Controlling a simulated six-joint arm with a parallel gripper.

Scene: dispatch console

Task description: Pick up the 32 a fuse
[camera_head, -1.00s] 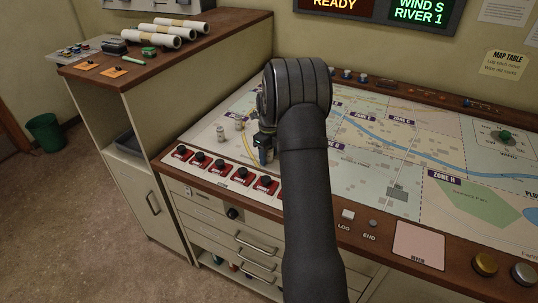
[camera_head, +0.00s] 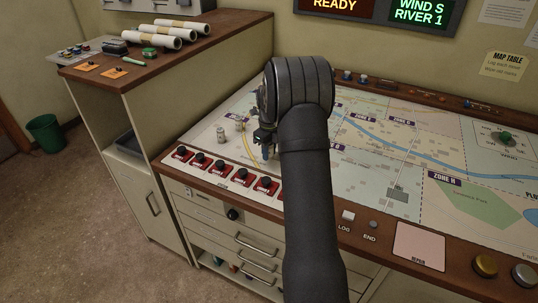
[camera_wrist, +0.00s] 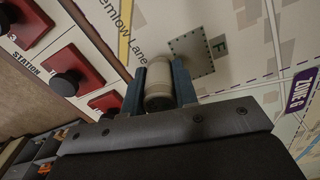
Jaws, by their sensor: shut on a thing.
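My gripper (camera_head: 266,150) is over the left part of the map table in the head view. In the wrist view, my gripper (camera_wrist: 159,68) is shut on a pale cylindrical fuse (camera_wrist: 158,84) with a darker end. The fuse stands between the two blue-grey fingers. Its rating is not readable, so I cannot tell if it is the 32 A one.
A row of red switch bases with black knobs (camera_head: 200,160) lines the table's front left edge. The map (camera_head: 350,165) is mostly flat and clear to the right. A taller cabinet (camera_head: 145,85) with rolled papers stands on the left.

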